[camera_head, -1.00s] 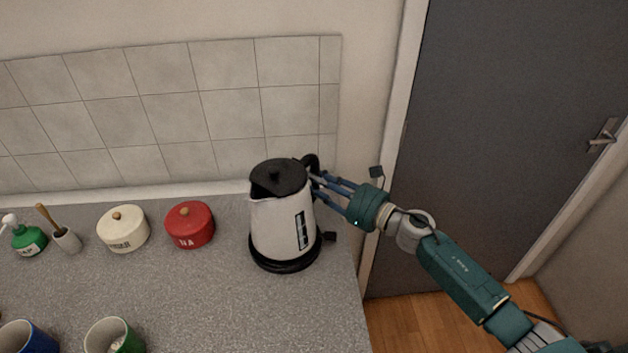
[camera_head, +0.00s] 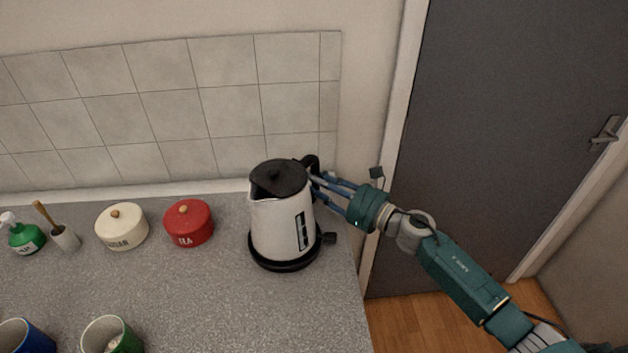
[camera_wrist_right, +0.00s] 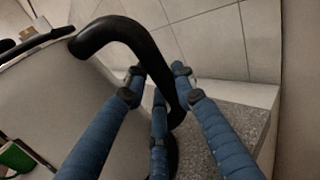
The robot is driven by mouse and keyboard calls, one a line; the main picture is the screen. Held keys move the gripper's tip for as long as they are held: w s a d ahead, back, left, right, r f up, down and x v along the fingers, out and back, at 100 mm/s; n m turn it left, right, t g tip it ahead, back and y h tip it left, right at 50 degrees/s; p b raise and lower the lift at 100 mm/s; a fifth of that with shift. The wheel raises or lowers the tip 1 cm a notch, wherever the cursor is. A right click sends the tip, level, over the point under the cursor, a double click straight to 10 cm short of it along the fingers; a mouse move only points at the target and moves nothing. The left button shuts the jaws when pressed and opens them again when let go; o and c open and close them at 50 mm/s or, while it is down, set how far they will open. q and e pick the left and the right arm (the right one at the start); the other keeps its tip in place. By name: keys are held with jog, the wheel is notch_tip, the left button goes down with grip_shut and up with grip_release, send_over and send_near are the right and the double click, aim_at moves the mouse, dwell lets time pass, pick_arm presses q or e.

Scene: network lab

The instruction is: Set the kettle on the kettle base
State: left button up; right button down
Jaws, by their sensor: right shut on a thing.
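The white kettle (camera_head: 281,228) with a black lid stands upright near the right end of the grey counter. A black round base (camera_head: 284,262) shows under it, and the kettle appears seated on it; any small gap is hard to tell. My right gripper (camera_head: 318,186) is shut on the kettle's black handle (camera_head: 313,165) at the kettle's right side. In the right wrist view the blue fingers surround the lower part of the black handle (camera_wrist_right: 122,32), beside the pale kettle body (camera_wrist_right: 65,90). My left gripper is not in view.
A red tea canister (camera_head: 188,223), a cream sugar canister (camera_head: 121,227), a brush holder (camera_head: 66,238) and a green bottle (camera_head: 27,240) stand to the left. Two mugs (camera_head: 112,336) (camera_head: 24,338) stand at the front left. The counter (camera_head: 215,300) before the kettle is clear.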

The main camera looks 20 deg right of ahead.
jog(key=shift+r, duration=0.15)
jog(key=c, duration=1.7)
grip_release()
jog(key=shift+s+f, duration=0.15)
jog(key=shift+f, duration=0.3)
jog(key=shift+b+v, duration=1.55)
jog(key=shift+v, duration=3.9)
jog(key=shift+r, duration=0.1)
